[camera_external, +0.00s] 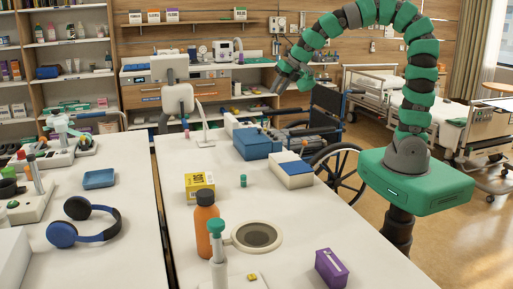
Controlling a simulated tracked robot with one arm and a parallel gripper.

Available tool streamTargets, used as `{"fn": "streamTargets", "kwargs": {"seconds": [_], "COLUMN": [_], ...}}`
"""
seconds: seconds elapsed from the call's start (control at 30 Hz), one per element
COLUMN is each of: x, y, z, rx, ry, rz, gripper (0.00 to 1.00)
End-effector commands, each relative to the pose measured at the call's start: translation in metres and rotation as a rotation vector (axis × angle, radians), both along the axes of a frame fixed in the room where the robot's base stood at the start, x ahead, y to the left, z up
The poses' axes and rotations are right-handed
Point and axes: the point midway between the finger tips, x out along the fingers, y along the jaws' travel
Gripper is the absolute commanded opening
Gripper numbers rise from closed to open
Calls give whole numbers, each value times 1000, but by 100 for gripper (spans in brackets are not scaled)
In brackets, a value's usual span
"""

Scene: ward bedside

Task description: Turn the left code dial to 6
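I cannot pick out the left code dial or its digits in this view. A blue box with a light top edge (257,143) and a white box with a blue side (292,172) stand on the right-hand white table, but no dial can be made out on either. My gripper (277,88) hangs in the air at the end of my green, arched arm, above and behind these boxes. It points down and to the left and touches nothing that I can see. It is too small to tell whether its fingers are open.
The white table (210,160) also bears an orange bottle (207,225), a yellow box (199,186), a small green cap (243,181), a round grey-centred disc (257,235) and a purple box (331,268). Headphones (84,230) lie on the left table. A wheelchair (325,125) stands behind.

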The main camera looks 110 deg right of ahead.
Motion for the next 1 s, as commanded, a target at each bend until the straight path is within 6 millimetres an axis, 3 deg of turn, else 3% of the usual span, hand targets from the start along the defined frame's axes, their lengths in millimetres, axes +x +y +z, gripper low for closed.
{"fn": "streamTargets", "kwargs": {"seconds": [0.03, 0.2, 0.4, 0.67, 1.0], "x": [-13, -47, -67, -65, -52], "y": [-9, -27, -34, -38, -52], "z": [-18, -59, -82, -100, -145], "rx": [-20, -91, -122, -124, -126], "ry": [60, 223, 310, 323, 323], "rz": [64, 299, 448, 468, 466], "gripper": [27, 27, 27, 27, 27]}}
